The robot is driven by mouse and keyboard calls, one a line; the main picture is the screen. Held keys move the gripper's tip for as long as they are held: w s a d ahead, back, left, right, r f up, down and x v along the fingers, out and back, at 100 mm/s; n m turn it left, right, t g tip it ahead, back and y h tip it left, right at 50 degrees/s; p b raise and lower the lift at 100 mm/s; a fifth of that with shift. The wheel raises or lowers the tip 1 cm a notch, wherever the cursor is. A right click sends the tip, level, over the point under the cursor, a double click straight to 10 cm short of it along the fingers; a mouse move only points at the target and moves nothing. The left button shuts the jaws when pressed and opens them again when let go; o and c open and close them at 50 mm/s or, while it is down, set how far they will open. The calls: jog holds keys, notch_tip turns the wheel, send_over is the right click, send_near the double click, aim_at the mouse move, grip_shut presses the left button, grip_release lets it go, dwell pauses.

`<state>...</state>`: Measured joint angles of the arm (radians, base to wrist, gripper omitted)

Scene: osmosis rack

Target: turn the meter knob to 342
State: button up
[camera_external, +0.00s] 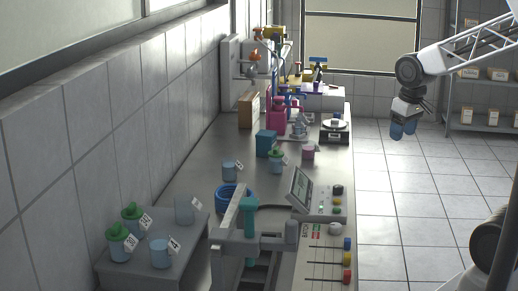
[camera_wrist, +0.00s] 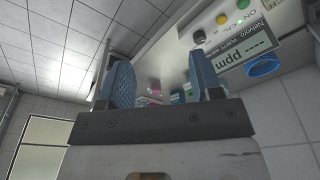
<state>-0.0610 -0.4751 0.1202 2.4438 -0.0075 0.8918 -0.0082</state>
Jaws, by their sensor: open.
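The meter (camera_external: 302,188) stands on the bench right of centre in the external view, with a tilted screen and a dark knob (camera_external: 338,190) on its panel. In the wrist view the meter's screen (camera_wrist: 243,53) appears rotated and shows dashes beside "ppm". The dark knob (camera_wrist: 198,37) is beside a yellow button and a green one. My gripper (camera_external: 403,130) hangs over the floor to the right of the bench, apart from the knob, with blue fingers pointing down. In the wrist view my gripper (camera_wrist: 165,80) is open, with nothing held between the fingers.
A panel with sliders and coloured knobs (camera_external: 328,258) is in front of the meter. Green-lidded jars (camera_external: 118,243) and cups stand on the left side table (camera_external: 190,262). A blue ring (camera_external: 229,195) and a balance (camera_external: 334,131) are on the bench. Open floor surrounds my gripper.

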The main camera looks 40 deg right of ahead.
jog(key=w+a+f+n, duration=0.1)
jog(key=w+a+f, duration=0.3)
jog(key=w, duration=0.3)
jog(key=n+g, duration=0.1)
jog(key=g, duration=0.1)
send_over(339, 186)
notch_tip(339, 186, down, 8)
jog(key=shift+s+a+r, duration=0.1)
jog(key=shift+r, duration=0.05)
jog(key=shift+f, duration=3.9)
jog(key=shift+c, duration=0.4)
jog(key=c, duration=0.8)
jog(key=shift+c, duration=0.2)
